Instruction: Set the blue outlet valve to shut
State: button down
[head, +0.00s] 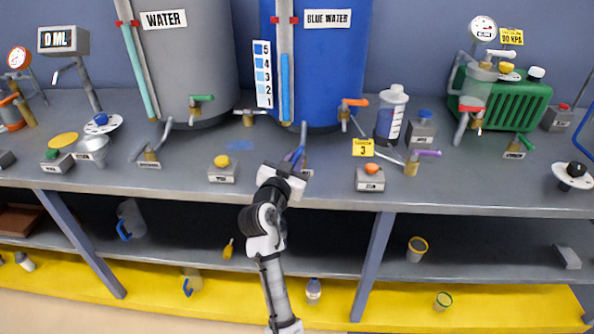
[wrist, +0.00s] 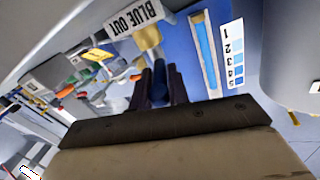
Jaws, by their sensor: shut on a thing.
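The blue outlet valve has a blue handle (wrist: 158,82) and a brass body (wrist: 148,38), beside a label reading BLUE OUT (wrist: 135,16) in the wrist view. My gripper (wrist: 160,77) is shut on the handle, with a dark finger on each side of it. In the head view, my gripper (head: 290,165) is at the bench's front edge below the blue water tank (head: 340,80). Part of the blue handle (head: 297,154) shows just above it. My gripper and wrist hide most of the valve there, so I cannot tell its exact setting.
A yellow button box (head: 222,172) stands left of my gripper and an orange button box (head: 370,180) right of it. An orange-handled valve (head: 354,103) and a purple-handled valve (head: 424,153) are further right. The grey water tank (head: 187,65) stands behind left.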

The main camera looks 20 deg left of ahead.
jog(key=shift+a+f+m+h+b, duration=0.25)
jog(key=shift+a+m+h+b, duration=0.3)
jog(key=shift+h+b, duration=0.45)
jog(key=shift+a+r+m+h+b, duration=0.2)
jog(key=shift+m+h+b, duration=0.75)
jog(key=shift+h, duration=0.25)
jog(key=shift+g, duration=0.3)
jog(key=c, duration=1.3)
grip_release()
jog(key=shift+w, duration=0.1)
jog(key=shift+c, duration=0.2)
jog(key=b+v, duration=0.2)
jog(key=v, duration=1.2)
jog(key=shift+b, duration=0.35)
jog(key=shift+a, duration=0.15)
